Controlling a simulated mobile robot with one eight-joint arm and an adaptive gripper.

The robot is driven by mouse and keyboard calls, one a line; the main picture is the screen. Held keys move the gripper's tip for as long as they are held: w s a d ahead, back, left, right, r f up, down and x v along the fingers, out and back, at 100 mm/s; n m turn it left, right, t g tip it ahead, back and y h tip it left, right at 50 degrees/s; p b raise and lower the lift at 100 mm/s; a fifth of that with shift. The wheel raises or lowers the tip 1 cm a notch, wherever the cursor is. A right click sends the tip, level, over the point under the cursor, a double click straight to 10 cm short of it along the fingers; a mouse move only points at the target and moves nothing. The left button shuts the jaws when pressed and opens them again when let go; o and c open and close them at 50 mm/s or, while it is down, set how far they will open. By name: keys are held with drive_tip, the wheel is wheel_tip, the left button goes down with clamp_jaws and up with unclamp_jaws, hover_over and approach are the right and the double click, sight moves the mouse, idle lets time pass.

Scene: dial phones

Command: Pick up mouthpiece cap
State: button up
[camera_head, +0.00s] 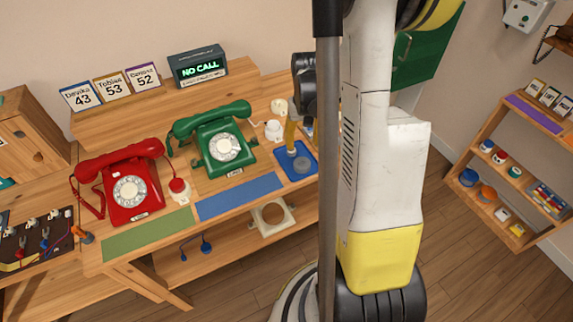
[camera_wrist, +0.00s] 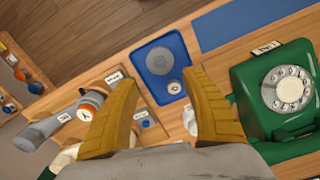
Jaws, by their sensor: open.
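A blue tray (camera_wrist: 140,52) lies on the bench below my gripper in the wrist view. It holds a round grey disc (camera_wrist: 160,61) and a smaller pale round piece (camera_wrist: 175,87). Either could be the mouthpiece cap; I cannot tell which. My gripper (camera_wrist: 161,79) is open and empty, its two yellow fingers wide apart above the tray's near end. In the head view the tray (camera_head: 310,172) is at the bench's right, with the grey disc (camera_head: 302,163) on it. My gripper (camera_head: 290,132) is over its back edge, and partly hides the small piece.
A green phone (camera_head: 219,139) stands left of the tray, and a red phone (camera_head: 122,183) farther left. A blue mat (camera_head: 240,195) lies in front of the green phone. In the wrist view, a grey-handled tool (camera_wrist: 45,128) is left of my fingers.

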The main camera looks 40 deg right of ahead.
drive_tip(key=b, duration=0.2)
hover_over(302, 164)
drive_tip(key=f, duration=0.4)
drive_tip(key=shift+w+d+f, duration=0.2)
drive_tip(key=shift+w+d, duration=0.2)
drive_tip(key=f, duration=0.2)
drive_tip(key=f+b, duration=0.2)
drive_tip(key=f, duration=0.1)
drive_tip(key=shift+s+a+f, duration=0.3)
drive_tip(key=shift+s+f, duration=0.05)
drive_tip(key=shift+r, duration=0.1)
drive_tip(key=shift+c, duration=0.4)
drive_tip(key=c, duration=0.5)
